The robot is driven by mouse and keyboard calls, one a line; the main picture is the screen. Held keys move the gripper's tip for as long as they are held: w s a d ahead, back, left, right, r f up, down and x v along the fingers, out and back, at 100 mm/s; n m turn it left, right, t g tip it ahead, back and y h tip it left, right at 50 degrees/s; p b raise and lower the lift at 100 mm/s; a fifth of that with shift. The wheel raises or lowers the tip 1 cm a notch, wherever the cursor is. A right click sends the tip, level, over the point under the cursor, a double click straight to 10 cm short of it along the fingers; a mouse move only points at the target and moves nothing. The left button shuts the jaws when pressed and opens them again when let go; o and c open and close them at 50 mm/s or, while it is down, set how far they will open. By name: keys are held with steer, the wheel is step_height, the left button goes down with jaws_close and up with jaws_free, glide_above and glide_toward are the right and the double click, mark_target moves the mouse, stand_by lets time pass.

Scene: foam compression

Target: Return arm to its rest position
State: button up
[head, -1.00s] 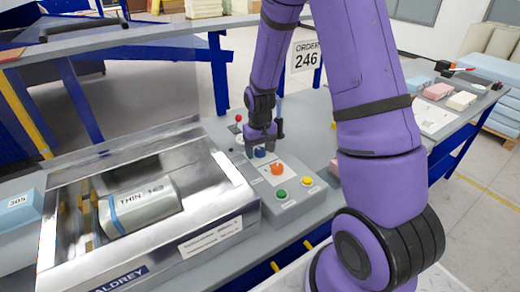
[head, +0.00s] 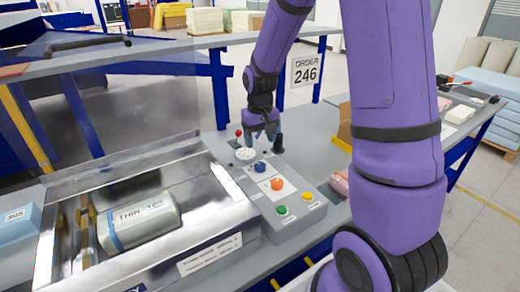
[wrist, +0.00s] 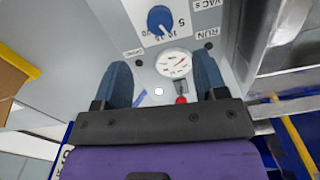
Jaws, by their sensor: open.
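My gripper (head: 260,133) is above the far end of the control panel, near the round white gauge (head: 245,154) and the red-knobbed lever (head: 238,133). In the wrist view its two blue fingers (wrist: 165,88) are spread apart with nothing between them. The gauge (wrist: 173,63) and a blue knob (wrist: 161,18) lie beyond the fingertips. My purple arm reaches down from the top of the head view.
The control panel also carries orange (head: 277,184), green (head: 282,210) and yellow (head: 307,196) buttons. A metal chamber (head: 205,222) to the left holds a wrapped roll (head: 140,219) labelled THIN. Foam blocks lie on the right bench.

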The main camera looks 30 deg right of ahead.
steer(key=shift+r, duration=0.45)
steer(key=s+a+r+t, duration=0.1)
steer(key=s+a+r, duration=0.1)
steer(key=s+r, duration=0.35)
steer(key=s+a+r+t, duration=0.1)
steer(key=s+a+r, duration=0.15)
steer(key=r, duration=0.55)
steer(key=s+r+t, duration=0.1)
steer(key=s+r, duration=0.1)
steer(key=s, duration=0.3)
steer(key=s+a+r+n+t, duration=0.1)
steer(key=s+r, duration=0.2)
steer(key=s, duration=0.3)
steer(key=s+a+r+t, duration=0.1)
steer(key=s+r, duration=0.1)
steer(key=s, duration=0.3)
steer(key=shift+s+a+r, duration=0.15)
steer(key=shift+s+r, duration=0.15)
steer(key=shift+s, duration=0.05)
stand_by(0.6)
